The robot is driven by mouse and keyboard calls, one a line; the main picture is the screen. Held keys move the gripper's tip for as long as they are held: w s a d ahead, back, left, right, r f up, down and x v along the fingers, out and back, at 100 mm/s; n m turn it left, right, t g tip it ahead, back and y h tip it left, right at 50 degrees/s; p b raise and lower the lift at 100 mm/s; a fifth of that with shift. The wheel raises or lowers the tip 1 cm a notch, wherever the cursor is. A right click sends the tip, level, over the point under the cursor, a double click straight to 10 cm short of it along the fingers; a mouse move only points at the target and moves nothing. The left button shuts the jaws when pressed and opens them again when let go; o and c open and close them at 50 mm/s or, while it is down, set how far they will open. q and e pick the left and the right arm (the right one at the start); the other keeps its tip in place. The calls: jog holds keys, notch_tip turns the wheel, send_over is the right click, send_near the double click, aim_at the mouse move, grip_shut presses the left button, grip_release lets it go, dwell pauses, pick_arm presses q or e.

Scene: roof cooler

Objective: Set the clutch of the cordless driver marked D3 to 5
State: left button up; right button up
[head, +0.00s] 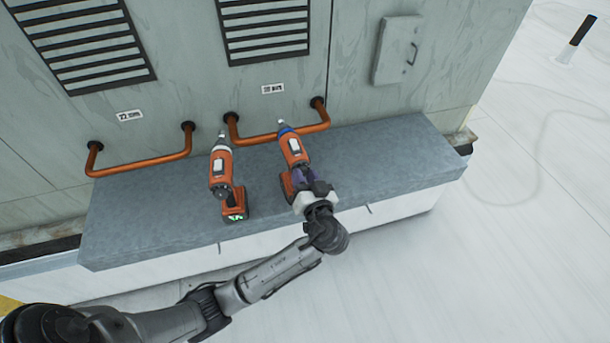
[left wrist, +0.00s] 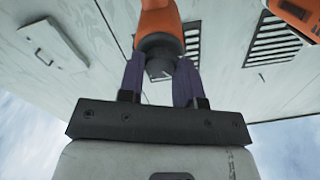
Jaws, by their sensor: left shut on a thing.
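Two orange cordless drivers lie on the grey ledge, noses toward the wall. I cannot read D3 or any clutch number on either. My left gripper (head: 301,180) is at the rear of the right driver and hides part of it. In the left wrist view, its purple fingers (left wrist: 160,80) are shut on the dark rear end of the orange driver body (left wrist: 160,22). My right gripper is in neither view.
Copper-coloured pipe rails (head: 275,137) stand out from the wall behind the drivers. The grey ledge (head: 385,160) is clear to the right. Louvred vents (head: 265,30), small labels and a closed hatch (head: 397,50) are on the wall. Part of another orange driver (left wrist: 292,10) shows in the left wrist view.

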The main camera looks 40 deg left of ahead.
pick_arm(q)
jog(key=shift+m+p, duration=8.45)
jog(key=shift+m, duration=2.55)
jog(key=o, duration=0.9)
jog(key=shift+o, duration=0.2)
